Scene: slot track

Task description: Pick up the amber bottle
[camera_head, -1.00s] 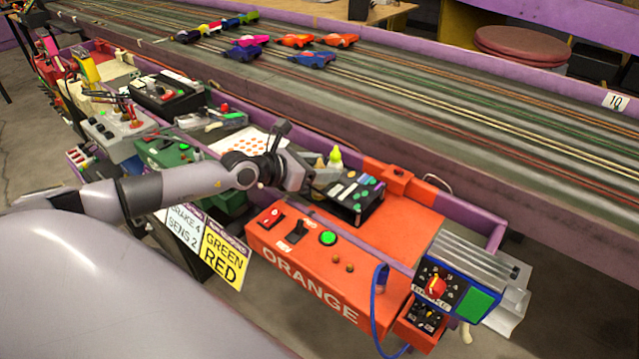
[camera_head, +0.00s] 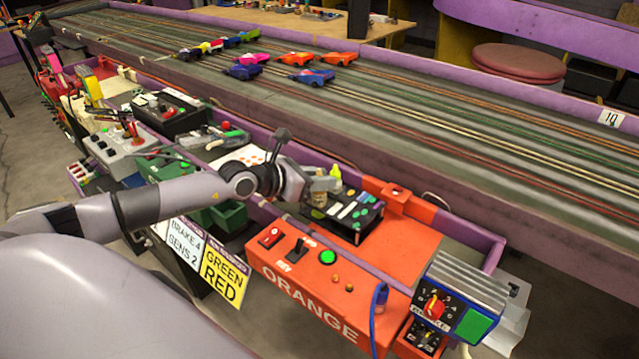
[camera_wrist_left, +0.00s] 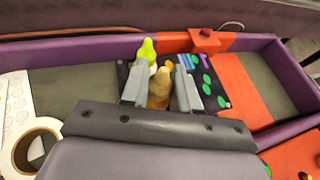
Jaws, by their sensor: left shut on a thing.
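The amber bottle (camera_wrist_left: 158,90) is tan-brown and stands between the two grey fingers of my left gripper (camera_wrist_left: 161,92) in the left wrist view. The fingers are shut on it, one on each side. In the head view my left gripper (camera_head: 318,186) is over the trough beside the track, at the left end of a black control panel; the bottle is mostly hidden there by the gripper. My right gripper is in neither view.
A yellow-green bottle (camera_wrist_left: 148,50) stands close behind the amber one. The black panel with coloured buttons (camera_head: 354,214) is just right of the gripper. The orange control box (camera_head: 330,285) lies in front. A white tape roll (camera_wrist_left: 30,145) is at the left.

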